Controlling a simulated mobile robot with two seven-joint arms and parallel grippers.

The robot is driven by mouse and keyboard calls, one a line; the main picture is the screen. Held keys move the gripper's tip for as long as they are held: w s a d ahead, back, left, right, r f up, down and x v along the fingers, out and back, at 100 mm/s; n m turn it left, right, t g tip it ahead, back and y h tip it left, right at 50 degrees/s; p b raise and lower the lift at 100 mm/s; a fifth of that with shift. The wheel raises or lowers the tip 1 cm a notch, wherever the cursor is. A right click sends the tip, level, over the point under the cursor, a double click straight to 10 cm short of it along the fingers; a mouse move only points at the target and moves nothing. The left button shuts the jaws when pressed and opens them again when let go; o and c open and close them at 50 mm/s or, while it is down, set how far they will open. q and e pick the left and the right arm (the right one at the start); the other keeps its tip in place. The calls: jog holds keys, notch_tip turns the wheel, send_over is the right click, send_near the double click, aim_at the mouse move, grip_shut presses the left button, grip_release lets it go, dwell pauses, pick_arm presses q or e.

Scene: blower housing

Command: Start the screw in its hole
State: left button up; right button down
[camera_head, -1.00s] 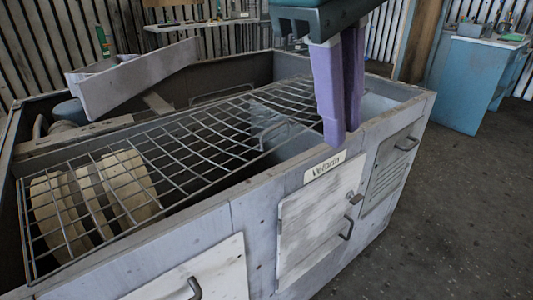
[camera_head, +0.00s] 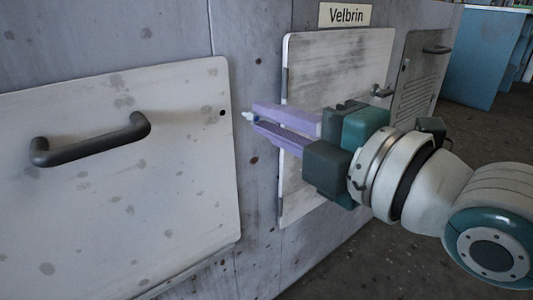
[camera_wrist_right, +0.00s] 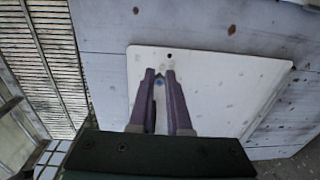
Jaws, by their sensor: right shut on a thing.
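My right gripper (camera_head: 256,117) has purple fingers shut on a small pale screw (camera_head: 248,116), which sticks out past the fingertips. The fingers point left toward the white panel (camera_head: 110,190). A dark hole (camera_head: 222,112) shows near the panel's upper right corner. The screw tip is a short way right of the hole in the head view and appears apart from it. In the right wrist view, the screw (camera_wrist_right: 159,79) shows between the fingertips, with the hole (camera_wrist_right: 169,56) just beyond. The screw's depth from the panel is hard to tell. My left gripper is not in view.
The panel has a dark bar handle (camera_head: 90,140). A second pale door (camera_head: 345,70) with a latch stands behind my right gripper, below a "Velbrin" label (camera_head: 344,14). A vented door (camera_head: 420,90) and a blue cabinet (camera_head: 485,55) are farther right.

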pick_arm(q)
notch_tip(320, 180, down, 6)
jog(key=b, duration=0.5)
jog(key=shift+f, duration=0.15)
pick_arm(e)
jog(key=shift+t, duration=0.4)
jog(key=shift+w+a+f, duration=0.4)
jog(key=shift+w+a, duration=0.15)
jog(key=shift+w, duration=0.25)
jog(key=shift+w+a+f, duration=0.4)
jog(key=shift+w+a, duration=0.2)
jog(key=shift+w, duration=0.25)
jog(key=shift+w+a+f, duration=0.4)
jog(key=shift+w+a, duration=0.15)
jog(key=shift+w, duration=0.25)
jog(key=shift+w+d, duration=0.1)
pick_arm(q)
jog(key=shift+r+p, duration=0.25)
jog(key=shift+p, duration=0.05)
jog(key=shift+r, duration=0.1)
